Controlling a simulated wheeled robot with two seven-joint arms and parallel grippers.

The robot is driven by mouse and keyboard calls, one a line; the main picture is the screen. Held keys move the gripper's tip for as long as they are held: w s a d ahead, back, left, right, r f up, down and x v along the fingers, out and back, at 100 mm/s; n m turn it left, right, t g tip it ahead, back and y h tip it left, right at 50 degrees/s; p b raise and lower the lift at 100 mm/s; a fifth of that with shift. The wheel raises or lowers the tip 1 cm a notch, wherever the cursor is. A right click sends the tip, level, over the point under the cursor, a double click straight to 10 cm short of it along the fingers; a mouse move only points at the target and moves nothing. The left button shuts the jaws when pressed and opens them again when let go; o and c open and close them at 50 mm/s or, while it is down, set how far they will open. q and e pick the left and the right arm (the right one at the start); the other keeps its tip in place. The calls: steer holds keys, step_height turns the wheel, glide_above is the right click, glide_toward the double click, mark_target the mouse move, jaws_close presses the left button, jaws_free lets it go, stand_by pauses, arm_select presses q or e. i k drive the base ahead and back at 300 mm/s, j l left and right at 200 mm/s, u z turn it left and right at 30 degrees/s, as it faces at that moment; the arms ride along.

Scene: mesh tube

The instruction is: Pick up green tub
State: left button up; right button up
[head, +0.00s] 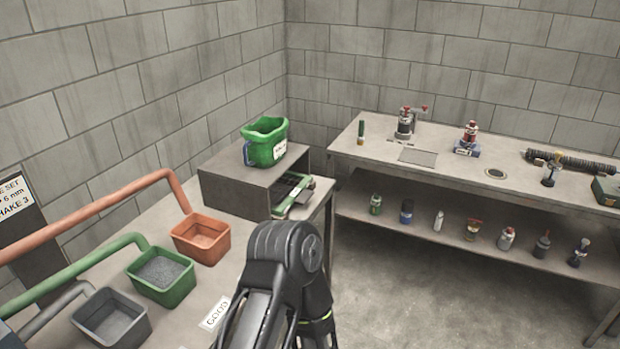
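A green tub (163,277) holding grey granular stuff sits on the left bench, between an orange tub and a grey tub. A green pipe ends above its back left side. A second green container (265,143), taller and bucket-like, with a white label and a blue handle at its left, stands on top of a grey open-fronted box (235,180). One of my arms rises at the bottom middle, right of the tubs; I cannot tell which. Neither gripper shows, so what they hold cannot be seen.
The orange tub (201,239) and grey tub (110,317) flank the green tub closely. Orange and grey pipes also run over the bench. A flat green-edged item (293,197) lies at the box opening. A second bench (455,160) at the right carries tools, with several bottles on its shelf.

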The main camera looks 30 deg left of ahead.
mark_target(165, 276)
steer(key=i+l+u, duration=0.1)
steer(key=i+u, duration=0.35)
steer(key=i+l+u, duration=0.25)
steer(key=i+u, duration=0.2)
steer(key=i+l+u, duration=0.65)
steer(key=l+u, duration=0.2)
steer(key=i+l+u, duration=0.2)
steer(key=l+u, duration=0.15)
steer(key=i+l+u, duration=0.1)
steer(key=l+u, duration=1.05)
steer(key=l, duration=0.2)
